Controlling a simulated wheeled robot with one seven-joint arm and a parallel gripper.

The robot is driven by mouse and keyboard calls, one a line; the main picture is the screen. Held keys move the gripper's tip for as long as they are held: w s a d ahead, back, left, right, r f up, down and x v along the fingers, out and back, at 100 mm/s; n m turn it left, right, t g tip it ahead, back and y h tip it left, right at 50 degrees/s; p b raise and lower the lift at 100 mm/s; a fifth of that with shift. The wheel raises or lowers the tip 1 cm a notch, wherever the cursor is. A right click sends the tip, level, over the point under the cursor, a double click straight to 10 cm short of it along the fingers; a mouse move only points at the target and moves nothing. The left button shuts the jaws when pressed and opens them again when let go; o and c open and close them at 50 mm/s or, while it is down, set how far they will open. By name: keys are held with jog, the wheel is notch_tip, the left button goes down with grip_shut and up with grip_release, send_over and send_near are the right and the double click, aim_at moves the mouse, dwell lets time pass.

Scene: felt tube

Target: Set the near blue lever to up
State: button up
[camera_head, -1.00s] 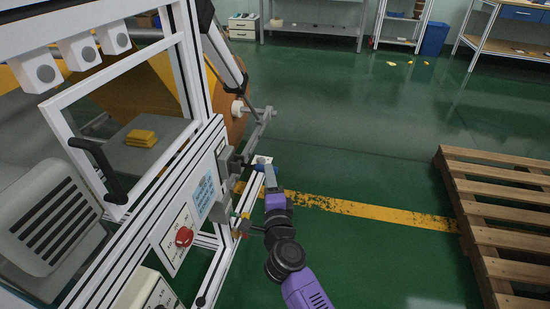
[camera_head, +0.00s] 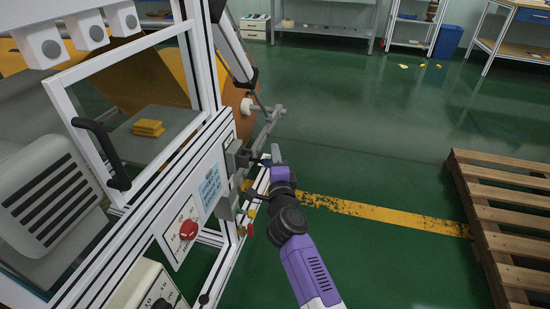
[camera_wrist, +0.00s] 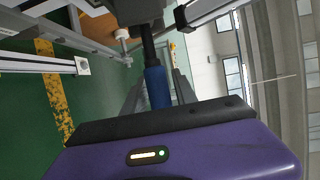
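The blue lever handle (camera_wrist: 157,88) shows in the wrist view, on a dark rod that runs to a grey mount (camera_wrist: 138,12). My gripper (camera_head: 275,152) is at the machine's right side in the head view, beside the grey lever boxes (camera_head: 236,157). In the wrist view the handle lies between my grey fingers, right in front of the purple gripper body. Whether the fingers press on it is unclear. The handle is mostly hidden behind my gripper in the head view, and its angle is hard to judge.
The machine's white frame (camera_head: 178,210) carries a red button (camera_head: 188,230) and a hinged window with a black handle (camera_head: 100,150). A lower grey box (camera_head: 228,207) sits below my gripper. A wooden pallet (camera_head: 505,210) lies at right. Green floor between is clear.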

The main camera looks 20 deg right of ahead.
grip_shut()
dwell(1.2)
